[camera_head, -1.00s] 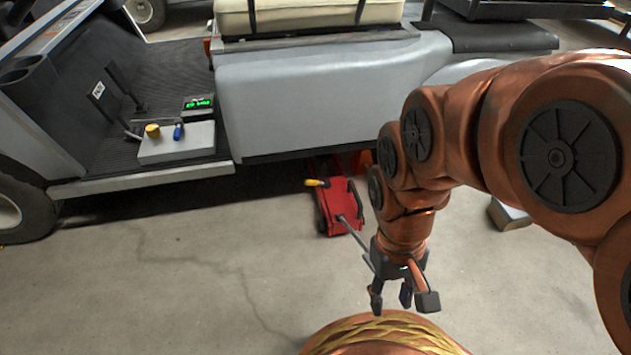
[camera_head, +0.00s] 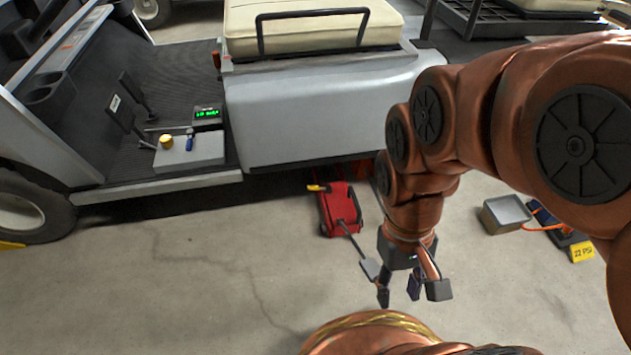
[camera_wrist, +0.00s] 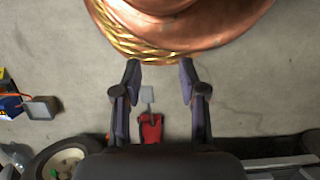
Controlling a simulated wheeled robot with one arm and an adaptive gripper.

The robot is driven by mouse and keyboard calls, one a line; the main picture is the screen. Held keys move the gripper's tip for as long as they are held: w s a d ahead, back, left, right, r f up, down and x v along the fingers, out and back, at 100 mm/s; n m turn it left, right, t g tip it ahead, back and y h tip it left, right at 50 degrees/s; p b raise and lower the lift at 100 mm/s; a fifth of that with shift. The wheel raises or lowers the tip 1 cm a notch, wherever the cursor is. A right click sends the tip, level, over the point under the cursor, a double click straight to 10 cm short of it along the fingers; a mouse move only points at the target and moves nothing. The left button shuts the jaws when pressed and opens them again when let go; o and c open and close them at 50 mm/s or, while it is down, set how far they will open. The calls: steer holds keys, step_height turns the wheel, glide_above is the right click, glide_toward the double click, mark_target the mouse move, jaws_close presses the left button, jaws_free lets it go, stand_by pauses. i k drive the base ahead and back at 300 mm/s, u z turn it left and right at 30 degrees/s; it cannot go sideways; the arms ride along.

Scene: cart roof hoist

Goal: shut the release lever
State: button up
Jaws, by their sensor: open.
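A red floor jack (camera_head: 343,210) sits on the concrete under the cart's side, below the seat. A short lever with a yellow grip (camera_head: 317,188) sticks out at its left rear; I take this to be the release lever, and its exact position is hard to tell. A thin rod runs from the jack to a grey pad (camera_head: 370,269). My gripper (camera_head: 410,291) is open and empty, pointing down just right of the pad. In the wrist view, the pad (camera_wrist: 147,94) and the red jack (camera_wrist: 151,128) show between the open fingers (camera_wrist: 160,78); the lever cannot be made out.
The cart's grey side panel (camera_head: 310,120) overhangs the jack. A grey box (camera_head: 187,153) with yellow and blue knobs lies on the cart floor. A grey tray (camera_head: 505,213) and a "22 PSI" tag (camera_head: 582,252) are at right.

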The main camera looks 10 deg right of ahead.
mark_target(319, 188)
steer(key=z, duration=0.05)
steer(key=k, duration=1.1)
steer(key=u, duration=1)
steer(key=i, duration=1.65)
steer(key=z, duration=0.3)
